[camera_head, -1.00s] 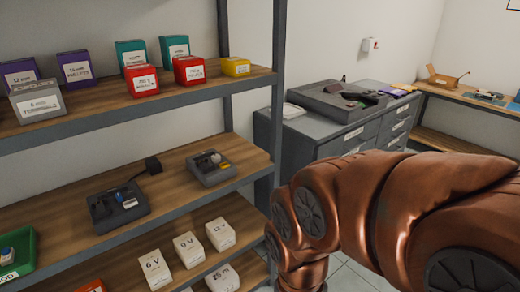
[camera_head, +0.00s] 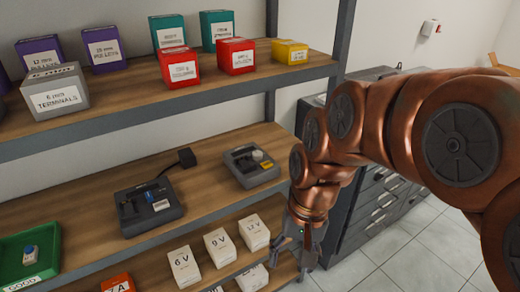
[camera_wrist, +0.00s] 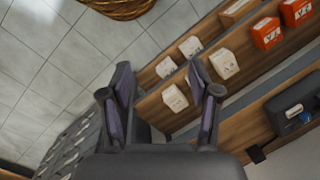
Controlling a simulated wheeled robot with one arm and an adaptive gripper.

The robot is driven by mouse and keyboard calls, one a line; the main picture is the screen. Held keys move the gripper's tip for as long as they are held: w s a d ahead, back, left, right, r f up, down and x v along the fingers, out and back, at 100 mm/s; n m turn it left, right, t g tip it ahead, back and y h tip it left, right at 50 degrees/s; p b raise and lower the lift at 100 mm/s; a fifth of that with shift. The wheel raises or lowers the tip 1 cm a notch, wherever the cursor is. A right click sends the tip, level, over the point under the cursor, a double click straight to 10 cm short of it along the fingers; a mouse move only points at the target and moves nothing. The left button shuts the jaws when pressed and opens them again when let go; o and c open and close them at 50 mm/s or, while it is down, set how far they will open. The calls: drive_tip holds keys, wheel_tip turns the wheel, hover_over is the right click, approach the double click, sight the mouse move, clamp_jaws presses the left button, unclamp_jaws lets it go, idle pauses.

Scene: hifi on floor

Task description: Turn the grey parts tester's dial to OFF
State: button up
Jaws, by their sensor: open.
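Two dark grey devices sit on the middle shelf. The right one (camera_head: 250,167) has a pale round knob on top and a small yellow label; its knob setting is too small to read. The left one (camera_head: 148,207) has a blue part on top, a white label and a cord to a black adapter; it also shows at the right edge of the wrist view (camera_wrist: 295,113). I cannot tell for sure which is the tester. My gripper (camera_head: 308,257) is open and empty, pointing down beside the shelf's right end, right of and below both devices. Its spread fingers show in the wrist view (camera_wrist: 161,95).
White boxes (camera_head: 218,246) stand on the lower shelf near my gripper. A green tray (camera_head: 30,255) is at left. Coloured boxes line the upper shelf (camera_head: 200,95). A shelf post (camera_head: 338,35) and a grey drawer cabinet (camera_head: 378,205) are at right. A wicker basket (camera_wrist: 118,8) stands on the floor.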

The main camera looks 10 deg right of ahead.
drive_tip(key=w+a+r+m+y, duration=0.25)
drive_tip(key=w+m, duration=0.25)
drive_tip(key=w, duration=0.7)
drive_tip(key=m+t+y+p, duration=0.2)
drive_tip(key=m+t+y, duration=0.3)
drive_tip(key=m, duration=1)
approach(258, 153)
drive_tip(key=shift+s+a+t+h, duration=0.25)
drive_tip(key=shift+a+t+h, duration=0.15)
drive_tip(key=shift+a+h, duration=0.45)
drive_tip(key=shift+m, duration=0.3)
drive_tip(key=shift+p+x, duration=1.05)
drive_tip(key=shift+x, duration=2.95)
